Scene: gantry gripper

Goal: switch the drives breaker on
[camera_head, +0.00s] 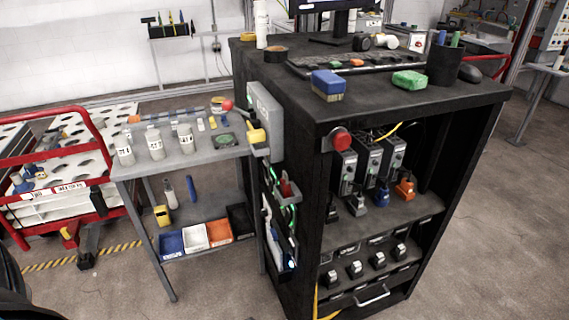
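A black cabinet (300,120) stands in the middle with its front open. Low inside it is a row of several small black-and-grey switch-like units (378,261), possibly the breakers. Their labels are too small to read, so I cannot tell which is the drives breaker or how its lever stands. Above them, several grey drive-like modules (368,165) stand upright on the shelf. A grey box (264,112) with a red knob and a yellow part is on the cabinet's left side. Neither gripper is in view.
A red round button (340,139) sits at the cabinet's front top corner. A drawer handle (372,296) is below the switches. A grey bench (185,160) with bottles stands left. Floor at right is clear.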

